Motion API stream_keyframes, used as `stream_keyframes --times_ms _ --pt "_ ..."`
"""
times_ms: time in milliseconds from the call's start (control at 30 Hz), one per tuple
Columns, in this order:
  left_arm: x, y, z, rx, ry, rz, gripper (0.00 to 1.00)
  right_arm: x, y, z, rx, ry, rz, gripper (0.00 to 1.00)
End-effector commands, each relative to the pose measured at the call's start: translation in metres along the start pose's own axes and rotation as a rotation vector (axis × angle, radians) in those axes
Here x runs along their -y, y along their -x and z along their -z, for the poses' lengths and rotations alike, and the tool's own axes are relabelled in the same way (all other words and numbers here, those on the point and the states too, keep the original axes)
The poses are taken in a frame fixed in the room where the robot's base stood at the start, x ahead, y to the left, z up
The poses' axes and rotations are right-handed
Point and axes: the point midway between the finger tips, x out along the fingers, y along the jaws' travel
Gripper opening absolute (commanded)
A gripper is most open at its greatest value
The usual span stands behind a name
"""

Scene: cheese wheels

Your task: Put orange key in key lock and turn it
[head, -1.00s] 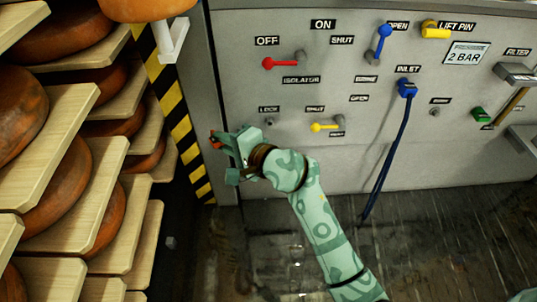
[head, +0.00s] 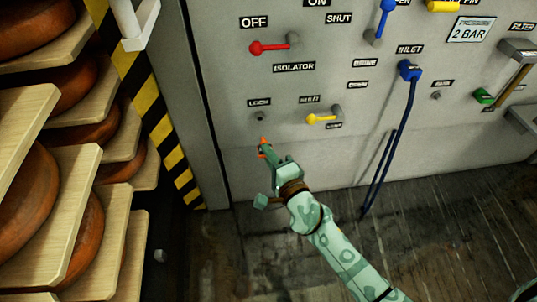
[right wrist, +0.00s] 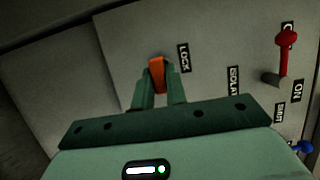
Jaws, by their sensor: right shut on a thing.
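The orange key (head: 264,147) is between the fingertips of my right gripper (head: 266,155), which is shut on it. The key also shows in the right wrist view (right wrist: 157,74), upright between the two green fingers. The key lock (head: 260,117) is a small dark knob-like fitting under the LOCK label on the grey panel. In the head view the key is a little below the lock, and a gap shows between them. In the right wrist view the LOCK label (right wrist: 184,58) is just right of the key, and the lock itself is hidden or too dark to tell. My left gripper is not in view.
On the grey panel (head: 228,100) are a red isolator handle (head: 268,47), a yellow handle (head: 320,118) right of the lock, and a blue inlet hose (head: 398,140) hanging to the floor. Shelves with cheese wheels (head: 95,110) stand at the left, beside a yellow-black striped post (head: 160,125).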

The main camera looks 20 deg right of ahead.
Motion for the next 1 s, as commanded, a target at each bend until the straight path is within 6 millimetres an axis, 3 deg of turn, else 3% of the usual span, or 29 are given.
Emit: stream_keyframes --times_ms 133,600,1000 --pt "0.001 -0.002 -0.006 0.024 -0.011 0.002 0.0 0.001 -0.004 0.002 0.0 0.001 0.001 0.0" --pt "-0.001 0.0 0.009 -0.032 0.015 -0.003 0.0 -0.001 -0.047 0.018 0.0 0.001 0.0 0.0" --pt "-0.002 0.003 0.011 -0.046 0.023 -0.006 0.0 0.0 -0.053 0.02 -0.001 0.001 0.0 0.0"
